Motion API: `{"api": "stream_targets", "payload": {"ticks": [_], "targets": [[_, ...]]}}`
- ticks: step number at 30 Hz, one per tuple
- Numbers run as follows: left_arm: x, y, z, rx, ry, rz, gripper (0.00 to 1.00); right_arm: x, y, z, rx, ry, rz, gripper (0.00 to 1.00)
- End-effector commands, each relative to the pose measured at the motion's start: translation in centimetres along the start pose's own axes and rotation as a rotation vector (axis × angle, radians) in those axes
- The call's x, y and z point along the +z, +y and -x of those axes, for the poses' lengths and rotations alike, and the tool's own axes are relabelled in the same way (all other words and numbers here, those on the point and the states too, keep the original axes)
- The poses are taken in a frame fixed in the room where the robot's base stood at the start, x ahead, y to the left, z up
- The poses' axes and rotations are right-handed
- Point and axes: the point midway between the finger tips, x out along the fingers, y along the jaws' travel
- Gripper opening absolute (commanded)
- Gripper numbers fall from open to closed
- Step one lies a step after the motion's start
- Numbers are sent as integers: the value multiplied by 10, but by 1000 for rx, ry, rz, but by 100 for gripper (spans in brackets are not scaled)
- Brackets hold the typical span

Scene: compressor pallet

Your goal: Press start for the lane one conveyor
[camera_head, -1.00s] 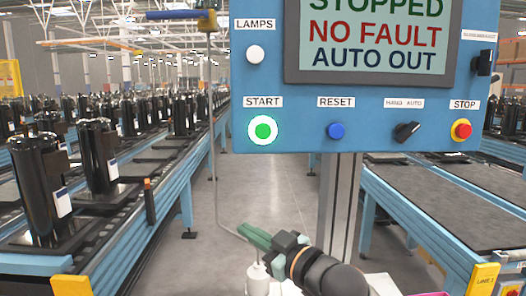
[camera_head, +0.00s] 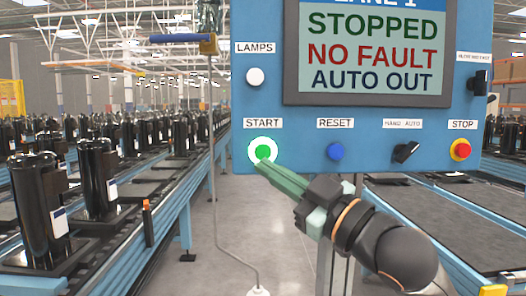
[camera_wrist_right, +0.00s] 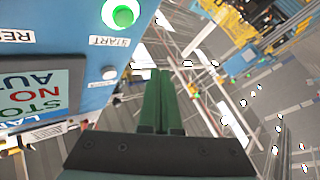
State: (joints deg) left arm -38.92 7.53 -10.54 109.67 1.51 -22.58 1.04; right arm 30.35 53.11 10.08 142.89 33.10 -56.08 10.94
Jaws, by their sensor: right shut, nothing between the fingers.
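The blue control panel (camera_head: 380,137) fills the upper right of the head view. Its screen (camera_head: 375,52) reads STOPPED, NO FAULT, AUTO OUT, with a partly cut lane 1 heading above. The green START button (camera_head: 262,150) with its pale ring is at the panel's lower left; it also shows in the right wrist view (camera_wrist_right: 123,15). My right gripper (camera_head: 262,165) is shut and empty, its green fingertips overlapping the lower edge of the START button in the head view. In the right wrist view the fingers (camera_wrist_right: 163,75) appear below and right of the button; contact is unclear. My left gripper is not in view.
The panel also has a white lamps button (camera_head: 255,76), a blue RESET button (camera_head: 335,152), a HAND/AUTO knob (camera_head: 406,152) and a red STOP button (camera_head: 460,149). Conveyors with black compressors (camera_head: 45,205) run on the left; a conveyor (camera_head: 440,215) is at right.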

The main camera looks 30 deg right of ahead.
Motion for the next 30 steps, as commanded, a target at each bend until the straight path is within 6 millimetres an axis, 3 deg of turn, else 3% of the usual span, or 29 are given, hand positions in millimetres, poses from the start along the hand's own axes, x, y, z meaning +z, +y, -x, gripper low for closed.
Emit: {"api": "stream_targets", "payload": {"ticks": [3, 16, 30], "targets": [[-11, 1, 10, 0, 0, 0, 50, 5, 9, -11, 1, -7, -4, 0], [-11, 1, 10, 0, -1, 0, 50, 35, 36, -49, 1, -4, 0, 0], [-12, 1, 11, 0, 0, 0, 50, 42, 41, -57, 1, -2, 1, 0]]}}
